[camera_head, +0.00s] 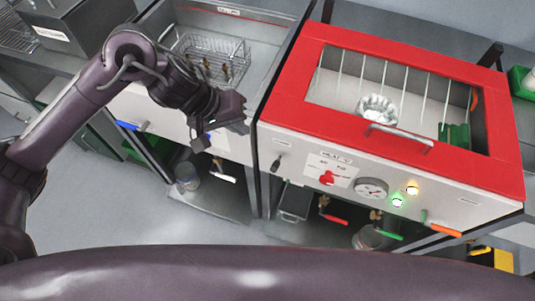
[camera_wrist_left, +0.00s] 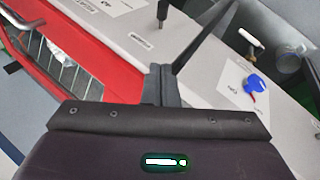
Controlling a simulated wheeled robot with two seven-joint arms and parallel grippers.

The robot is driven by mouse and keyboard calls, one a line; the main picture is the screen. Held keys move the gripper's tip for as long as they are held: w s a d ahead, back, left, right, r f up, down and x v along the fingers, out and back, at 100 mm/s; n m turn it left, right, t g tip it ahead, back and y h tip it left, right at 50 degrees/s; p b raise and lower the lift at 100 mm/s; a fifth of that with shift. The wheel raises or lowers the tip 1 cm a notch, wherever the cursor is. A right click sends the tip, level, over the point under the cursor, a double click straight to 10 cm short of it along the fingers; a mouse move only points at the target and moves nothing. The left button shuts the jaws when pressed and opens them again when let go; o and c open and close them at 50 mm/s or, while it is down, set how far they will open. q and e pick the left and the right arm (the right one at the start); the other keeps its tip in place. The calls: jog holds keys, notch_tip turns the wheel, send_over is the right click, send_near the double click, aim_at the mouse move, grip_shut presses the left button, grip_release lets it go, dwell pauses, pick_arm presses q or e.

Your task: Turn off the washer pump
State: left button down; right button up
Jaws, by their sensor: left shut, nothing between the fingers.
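No control in view carries a label I can read as the washer pump. The left unit, an open grey sink-like washer (camera_head: 265,25), has a wire basket in it. A blue knob (camera_wrist_left: 255,85) sits on its white front panel beside a small label. The red-framed machine (camera_head: 290,110) has a black lever (camera_head: 276,164), a red knob (camera_head: 327,178), a gauge (camera_head: 372,188) and lit lamps. The lever also shows in the wrist view (camera_wrist_left: 162,12). My left gripper (camera_head: 238,127) is shut and empty, above the left unit's front near the gap between machines, touching neither control.
A yellow lamp (camera_head: 412,190) and a green lamp (camera_head: 397,202) glow. A blue handle (camera_head: 132,126) juts out at left. Red-handled (camera_head: 334,220) and orange-handled (camera_head: 445,230) levers stick out lower down. A bar handle (camera_head: 400,135) crosses the red lid. Open floor lies in front.

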dwell(0.3)
pick_arm(q)
send_near(275, 161)
jog(key=w+d+f, duration=0.1)
jog(key=w+f, duration=0.1)
jog(key=w, duration=0.1)
jog(key=shift+s+d+f, duration=0.45)
jog(key=shift+s+f, duration=0.05)
jog(key=shift+f, duration=0.25)
jog(key=shift+s+d+f, duration=0.45)
jog(key=shift+s+f, duration=0.05)
jog(key=shift+f, duration=0.25)
